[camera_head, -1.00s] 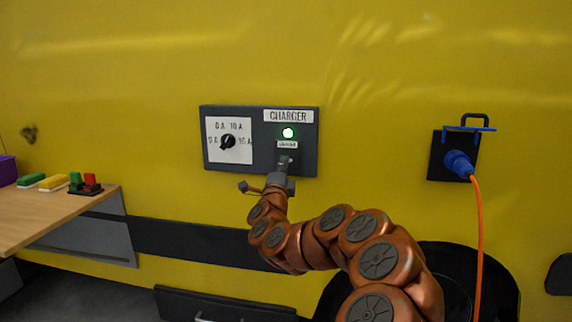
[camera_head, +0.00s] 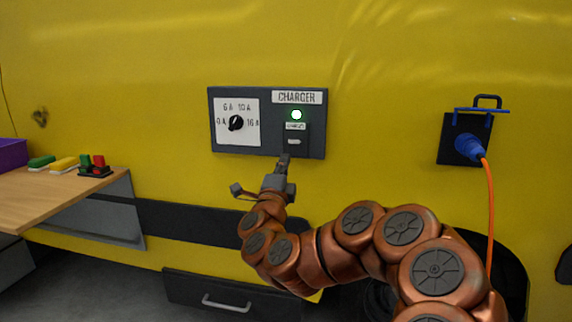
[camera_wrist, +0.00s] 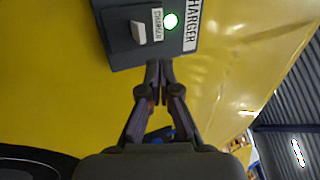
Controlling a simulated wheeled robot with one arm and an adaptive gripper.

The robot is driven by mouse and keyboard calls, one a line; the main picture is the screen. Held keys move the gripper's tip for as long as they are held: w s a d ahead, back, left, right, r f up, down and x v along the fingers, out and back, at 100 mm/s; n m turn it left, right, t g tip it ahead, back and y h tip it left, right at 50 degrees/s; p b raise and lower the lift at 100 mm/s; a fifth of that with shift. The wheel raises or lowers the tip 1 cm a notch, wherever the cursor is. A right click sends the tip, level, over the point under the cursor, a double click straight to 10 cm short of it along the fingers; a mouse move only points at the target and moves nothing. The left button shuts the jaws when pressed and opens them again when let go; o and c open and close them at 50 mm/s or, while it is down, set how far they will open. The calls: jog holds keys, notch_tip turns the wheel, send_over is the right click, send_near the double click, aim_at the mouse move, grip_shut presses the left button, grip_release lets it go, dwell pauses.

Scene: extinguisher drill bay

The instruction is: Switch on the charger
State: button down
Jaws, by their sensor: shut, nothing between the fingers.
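The charger panel (camera_head: 262,147) is a dark grey box on the yellow wall, labelled CHARGER. Its round lamp (camera_head: 296,115) glows green, and it shows lit in the wrist view too (camera_wrist: 171,21). Below the lamp is a small label and a pale rocker switch (camera_head: 294,142); the switch also shows in the wrist view (camera_wrist: 138,33). A black dial (camera_head: 236,123) on a white plate points up and right, between the 10 A and 16 A marks. My gripper (camera_head: 285,158) is shut and empty, just below the switch; in the wrist view its fingertips (camera_wrist: 159,64) are apart from the switch.
A blue plug (camera_head: 469,147) with an orange cable (camera_head: 490,210) sits in a black socket at right. A wooden bench (camera_head: 50,195) at left holds coloured blocks and a purple bin (camera_head: 12,153). A drawer (camera_head: 225,292) is low on the wall.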

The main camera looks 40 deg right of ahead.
jog(key=shift+s+a+f+b, duration=0.1)
jog(key=shift+s+a+b, duration=0.35)
jog(key=shift+a+b, duration=0.15)
dwell(0.3)
